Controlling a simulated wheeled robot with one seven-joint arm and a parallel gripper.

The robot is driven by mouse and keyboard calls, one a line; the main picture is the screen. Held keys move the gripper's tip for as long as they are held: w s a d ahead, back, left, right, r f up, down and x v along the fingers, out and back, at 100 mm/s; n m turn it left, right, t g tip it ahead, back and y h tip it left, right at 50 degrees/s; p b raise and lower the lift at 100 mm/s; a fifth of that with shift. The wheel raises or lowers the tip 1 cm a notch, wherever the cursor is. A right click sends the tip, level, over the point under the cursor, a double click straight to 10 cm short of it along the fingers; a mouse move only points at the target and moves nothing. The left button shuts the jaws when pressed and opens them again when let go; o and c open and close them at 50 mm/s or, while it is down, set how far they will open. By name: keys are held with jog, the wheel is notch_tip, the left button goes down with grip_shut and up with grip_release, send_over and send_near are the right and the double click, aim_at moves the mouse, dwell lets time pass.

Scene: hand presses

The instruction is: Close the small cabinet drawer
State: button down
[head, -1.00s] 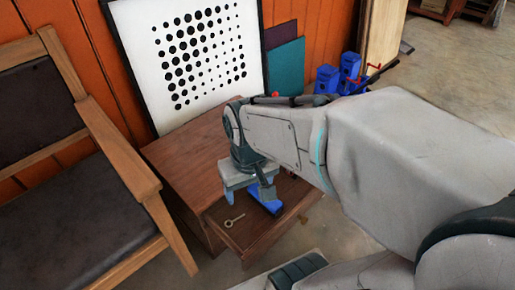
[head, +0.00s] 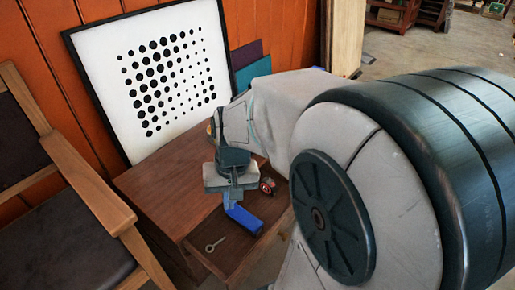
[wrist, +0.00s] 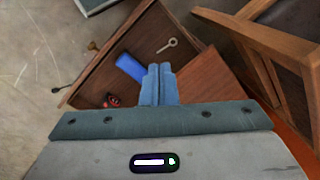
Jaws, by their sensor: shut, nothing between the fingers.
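The small brown wooden cabinet (head: 165,185) stands against the orange wall, and its drawer (head: 262,247) is pulled open. Inside lie a key-like metal piece (head: 215,244), a blue block-like object (head: 245,219) and a red and black item (head: 267,186). My gripper (head: 231,197) is shut and empty above the drawer, near the cabinet's front edge. In the wrist view, the closed fingertips (wrist: 160,70) point over the drawer interior beside the blue object (wrist: 130,67). The drawer front with its knob (wrist: 93,46) is beyond them. My arm hides part of the drawer's right side.
A wooden chair (head: 95,205) with dark padding stands close on the left of the cabinet. A framed dotted picture (head: 95,65) leans on the wall behind. Bare concrete floor (wrist: 40,45) lies in front of the drawer.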

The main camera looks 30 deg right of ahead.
jog(key=w+d+f+m+t+y+p, duration=0.1)
jog(key=w+d+f+m, duration=0.15)
jog(key=d+m, duration=0.35)
jog(key=w+d+f+m+t+y+p, duration=0.1)
jog(key=d+f+m+y, duration=0.2)
jog(key=d, duration=0.5)
jog(key=w+d+f+m+t+p, duration=0.1)
jog(key=w+d+f+m, duration=0.15)
jog(key=d+m, duration=0.45)
jog(key=s+d+f+m+t+h, duration=0.1)
jog(key=s+d+f+m+t, duration=0.1)
jog(key=s+d+f+m, duration=0.3)
jog(key=s+d+f+m+t+h+p, duration=0.1)
jog(key=s+d+f+m, duration=0.15)
jog(key=d, duration=0.45)
jog(key=s+d+f+m+t, duration=0.2)
jog(key=s+d+f+m, duration=0.25)
jog(key=d, duration=0.25)
jog(key=w+r+b+x, duration=0.2)
jog(key=b+x, duration=0.1)
jog(key=x, duration=1)
jog(key=shift+w+a, duration=0.3)
jog(key=shift+w, duration=0.1)
jog(key=shift+w+f, duration=0.1)
